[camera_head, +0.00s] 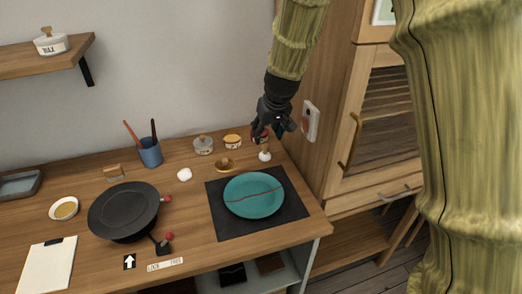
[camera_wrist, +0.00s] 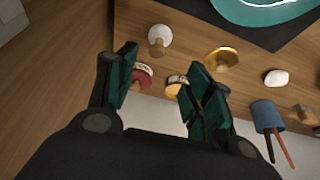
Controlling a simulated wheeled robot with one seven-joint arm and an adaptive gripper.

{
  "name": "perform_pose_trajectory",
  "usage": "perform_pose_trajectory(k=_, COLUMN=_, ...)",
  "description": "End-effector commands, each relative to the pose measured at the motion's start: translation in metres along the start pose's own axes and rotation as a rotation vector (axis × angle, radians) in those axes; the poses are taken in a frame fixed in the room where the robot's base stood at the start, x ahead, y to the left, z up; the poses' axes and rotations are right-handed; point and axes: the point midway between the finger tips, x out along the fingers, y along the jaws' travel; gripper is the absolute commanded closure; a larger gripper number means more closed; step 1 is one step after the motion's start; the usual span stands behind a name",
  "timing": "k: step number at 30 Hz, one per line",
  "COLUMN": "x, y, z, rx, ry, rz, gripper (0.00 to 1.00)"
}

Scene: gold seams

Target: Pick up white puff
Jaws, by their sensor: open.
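A round white puff with a short wooden handle (camera_head: 264,156) stands on the desk behind the dark mat. It also shows in the wrist view (camera_wrist: 159,36), just beyond my fingertips and between their lines. My gripper (camera_head: 272,131) is open and empty, above and slightly behind the puff, pointing down. Its two dark green finger pads (camera_wrist: 163,62) stand apart in the wrist view. A second white lump (camera_head: 184,174), without a handle, lies farther left; it also shows in the wrist view (camera_wrist: 277,78).
A gold dish (camera_head: 224,164) sits left of the puff. A yellow-lidded jar (camera_head: 233,142) and a red-lidded jar (camera_wrist: 143,77) stand close behind it. A teal plate (camera_head: 250,203) lies on the dark mat (camera_head: 230,229) in front. A wooden cabinet (camera_head: 335,130) rises at right.

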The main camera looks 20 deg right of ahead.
Motion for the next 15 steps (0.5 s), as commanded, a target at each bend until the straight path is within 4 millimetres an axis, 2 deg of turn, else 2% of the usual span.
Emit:
perform_pose_trajectory(k=7, x=0.040, y=0.002, z=-0.005, rx=0.002, ry=-0.011, rz=-0.001, gripper=0.49)
perform_pose_trajectory(k=11, x=0.051, y=0.001, z=-0.006, rx=-0.001, ry=-0.012, rz=-0.001, gripper=0.49)
perform_pose_trajectory(k=15, x=0.053, y=0.001, z=-0.006, rx=0.000, ry=-0.010, rz=0.000, gripper=0.49)
